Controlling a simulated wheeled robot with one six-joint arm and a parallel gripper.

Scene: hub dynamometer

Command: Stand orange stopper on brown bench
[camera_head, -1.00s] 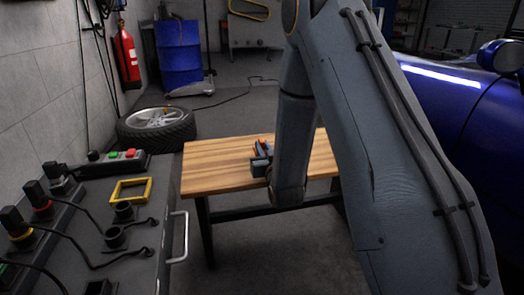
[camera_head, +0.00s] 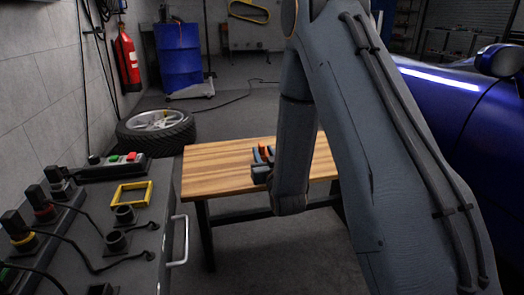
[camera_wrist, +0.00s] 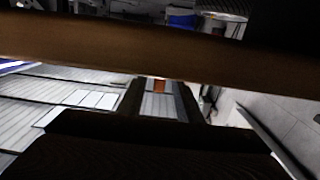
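The brown bench (camera_head: 225,168) has a striped wooden top and dark legs, and stands at the middle of the head view. In the wrist view it seems to be the brown band (camera_wrist: 90,42) across the top. My gripper (camera_head: 263,156) is low over the bench top, partly hidden by my own arm; its dark fingers stand apart in the wrist view (camera_wrist: 162,98). A small orange patch, likely the orange stopper (camera_wrist: 160,85), shows between the fingers with gaps beside it. Orange also shows at the gripper in the head view. Whether the stopper touches the bench, and its tilt, is unclear.
A grey cabinet (camera_head: 135,245) with a yellow frame (camera_head: 132,193), knobs and cables stands at left. A tyre (camera_head: 156,131) lies behind the bench, with a blue drum (camera_head: 180,55) beyond. A blue car (camera_head: 455,120) stands at right. The bench's left part is clear.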

